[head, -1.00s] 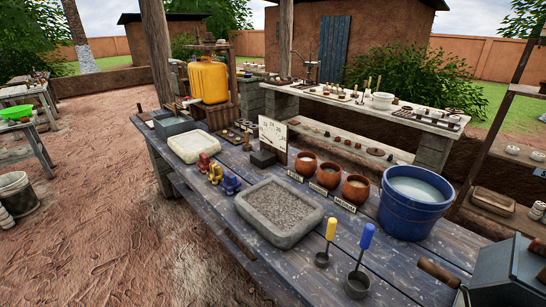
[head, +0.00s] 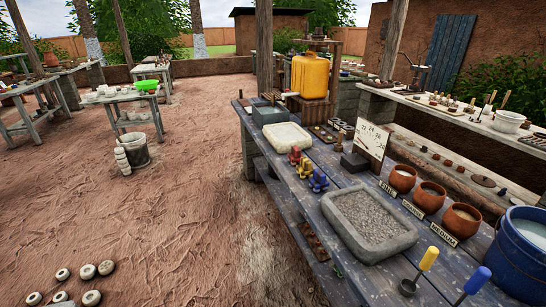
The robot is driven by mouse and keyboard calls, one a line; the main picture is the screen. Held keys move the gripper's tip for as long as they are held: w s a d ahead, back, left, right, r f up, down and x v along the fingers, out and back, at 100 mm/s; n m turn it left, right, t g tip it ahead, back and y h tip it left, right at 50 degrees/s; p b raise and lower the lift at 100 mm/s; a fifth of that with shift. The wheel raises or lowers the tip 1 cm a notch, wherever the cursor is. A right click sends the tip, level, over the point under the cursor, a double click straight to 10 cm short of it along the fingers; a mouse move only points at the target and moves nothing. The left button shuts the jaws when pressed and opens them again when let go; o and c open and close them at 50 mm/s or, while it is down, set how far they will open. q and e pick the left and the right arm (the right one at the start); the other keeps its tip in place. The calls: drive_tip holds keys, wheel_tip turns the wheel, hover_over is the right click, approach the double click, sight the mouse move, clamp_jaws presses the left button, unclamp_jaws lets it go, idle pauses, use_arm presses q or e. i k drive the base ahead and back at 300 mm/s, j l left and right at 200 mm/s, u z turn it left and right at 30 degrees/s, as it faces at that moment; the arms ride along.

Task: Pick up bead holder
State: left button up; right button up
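I cannot tell which thing is the bead holder. On the long blue-grey table (head: 318,214) stand small red (head: 294,156), yellow (head: 305,168) and blue (head: 319,181) pieces, close together. A stone tray (head: 368,221) of grey grit lies in front of them, and a pale shallow slab or tray (head: 281,137) lies behind them. Neither of my grippers shows in the head view.
Three clay bowls (head: 430,196) with labels, a blue bucket (head: 520,250) and a yellow jerrycan (head: 310,76) are on or by the table. Open dirt floor (head: 180,200) lies to the left. Several whitish round pieces (head: 88,271) are at bottom left. A grey bucket (head: 133,150) stands beyond.

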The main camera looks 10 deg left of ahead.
sight(296, 155)
drive_tip(key=u, duration=4.75)
drive_tip(key=z, duration=4.9)
drive_tip(key=i+j+z, duration=0.45)
drive_tip(key=z, duration=0.3)
drive_tip(key=i+j+z, duration=0.15)
drive_tip(key=j+z, duration=0.2)
drive_tip(key=j, duration=0.15)
